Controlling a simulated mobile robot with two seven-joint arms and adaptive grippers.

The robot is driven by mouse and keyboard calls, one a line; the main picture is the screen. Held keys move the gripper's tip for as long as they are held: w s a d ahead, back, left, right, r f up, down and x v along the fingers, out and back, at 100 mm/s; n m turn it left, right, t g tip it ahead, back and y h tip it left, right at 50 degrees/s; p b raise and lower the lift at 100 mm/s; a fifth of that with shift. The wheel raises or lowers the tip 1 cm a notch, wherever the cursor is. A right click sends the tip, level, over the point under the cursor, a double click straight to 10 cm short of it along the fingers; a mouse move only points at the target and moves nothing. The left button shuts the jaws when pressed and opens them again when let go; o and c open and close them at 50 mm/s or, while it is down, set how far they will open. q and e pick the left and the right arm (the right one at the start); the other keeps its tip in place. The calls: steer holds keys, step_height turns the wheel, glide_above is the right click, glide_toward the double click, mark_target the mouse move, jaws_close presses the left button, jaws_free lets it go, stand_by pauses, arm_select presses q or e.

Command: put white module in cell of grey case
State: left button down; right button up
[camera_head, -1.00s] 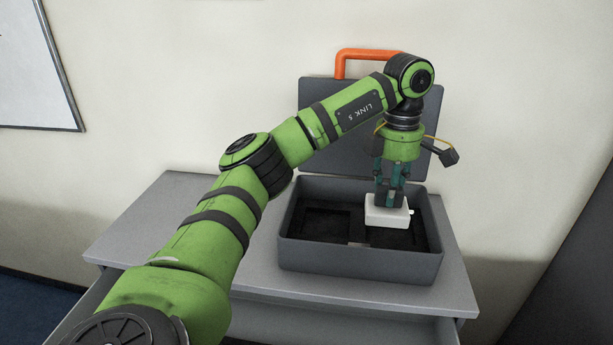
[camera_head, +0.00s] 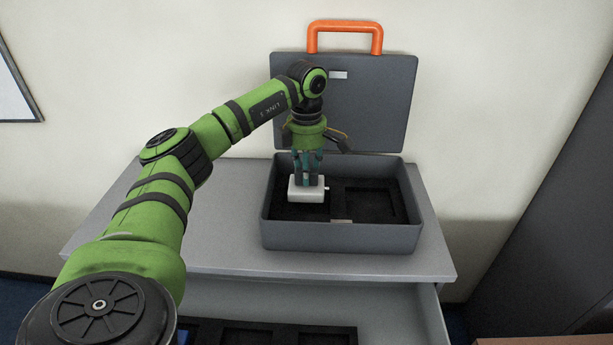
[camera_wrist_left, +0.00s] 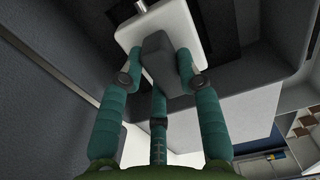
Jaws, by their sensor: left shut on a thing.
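The white module (camera_head: 307,195) hangs from my left gripper (camera_head: 307,176), over the left half of the open grey case (camera_head: 340,238). It looks level and seems to be at or just above the cell there; I cannot tell whether it touches the insert. The left wrist view shows the white module (camera_wrist_left: 128,36) with a dark grey grip block on it, and the teal fingers of my left gripper (camera_wrist_left: 160,75) closed around that block. The right cell (camera_head: 370,204) of the case is empty. The left cell is mostly hidden under the module. My right gripper is not in view.
The case lid (camera_head: 375,100) stands open behind, with an orange handle (camera_head: 344,24) on top. The case rests on a grey cabinet top (camera_head: 215,225), bare to its left. Below, an open drawer holds a black insert (camera_head: 270,336) with cells.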

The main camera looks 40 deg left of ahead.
arm_select(q)
step_height(320, 180, down, 2)
steer(key=shift+f+p, duration=0.25)
steer(key=shift+p, duration=0.2)
steer(key=shift+f, duration=0.35)
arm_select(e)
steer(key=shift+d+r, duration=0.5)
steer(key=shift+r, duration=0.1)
arm_select(q)
steer(key=shift+f, duration=0.15)
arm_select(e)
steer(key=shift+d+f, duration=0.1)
arm_select(q)
steer(key=c, duration=0.9)
jaws_free()
steer(key=shift+o, duration=0.2)
